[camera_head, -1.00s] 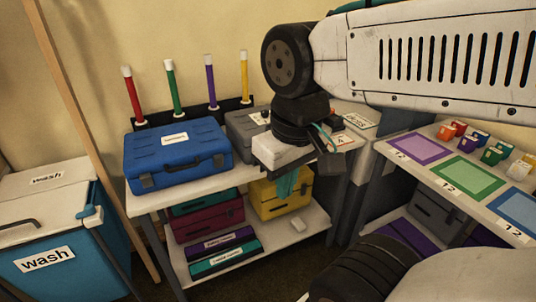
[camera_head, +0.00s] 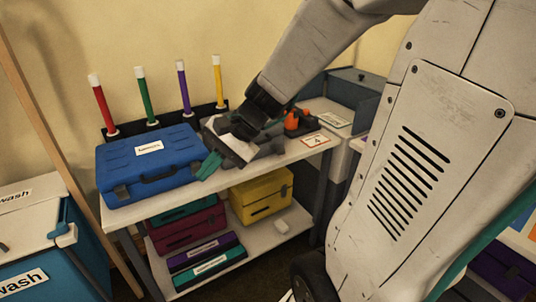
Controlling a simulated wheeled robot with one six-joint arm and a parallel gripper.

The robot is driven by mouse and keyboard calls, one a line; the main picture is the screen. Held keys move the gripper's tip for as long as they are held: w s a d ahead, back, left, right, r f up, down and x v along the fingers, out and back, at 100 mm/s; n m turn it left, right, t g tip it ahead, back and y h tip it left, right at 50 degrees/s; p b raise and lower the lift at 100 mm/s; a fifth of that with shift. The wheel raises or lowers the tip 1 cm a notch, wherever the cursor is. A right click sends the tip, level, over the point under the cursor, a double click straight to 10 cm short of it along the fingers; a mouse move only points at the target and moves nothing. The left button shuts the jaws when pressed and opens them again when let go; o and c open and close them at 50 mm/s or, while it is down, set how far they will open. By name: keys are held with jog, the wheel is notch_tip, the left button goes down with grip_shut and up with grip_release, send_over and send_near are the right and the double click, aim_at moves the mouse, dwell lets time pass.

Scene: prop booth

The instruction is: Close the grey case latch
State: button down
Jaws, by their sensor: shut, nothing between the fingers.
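The grey case (camera_head: 212,123) sits on the top shelf of the stand, right beside the blue case. My gripper (camera_head: 209,165) is in front of it and covers most of it. The gripper is shut and empty, with its teal tip pointing down and left near the shelf's front edge. The latch of the grey case is hidden behind the gripper, so I cannot tell its position or whether the gripper touches it.
The blue case (camera_head: 148,165) stands to the left. Orange and black items (camera_head: 298,121) and a number card (camera_head: 315,140) lie to the right. The lower shelf holds a yellow case (camera_head: 262,195) and several others. A wash bin (camera_head: 30,235) stands at the left.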

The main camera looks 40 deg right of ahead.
jog(key=w+d+f+m+t, duration=0.4)
jog(key=w+d+m, duration=0.3)
jog(key=d+m, duration=0.15)
jog(key=m+t+h, duration=0.3)
jog(key=m+h, duration=0.7)
jog(key=m, duration=0.8)
send_near(278, 150)
jog(key=s+f, duration=0.4)
jog(key=f, duration=0.2)
jog(key=shift+s+d+f, duration=0.1)
jog(key=shift+s+d, duration=0.05)
jog(key=shift+d, duration=0.15)
jog(key=w+f, duration=0.1)
jog(key=w, duration=0.2)
jog(key=w+d, duration=0.1)
jog(key=w, duration=0.2)
jog(key=w+d+f, duration=0.1)
jog(key=w, duration=0.2)
jog(key=shift+f, duration=0.3)
jog(key=shift+r, duration=0.45)
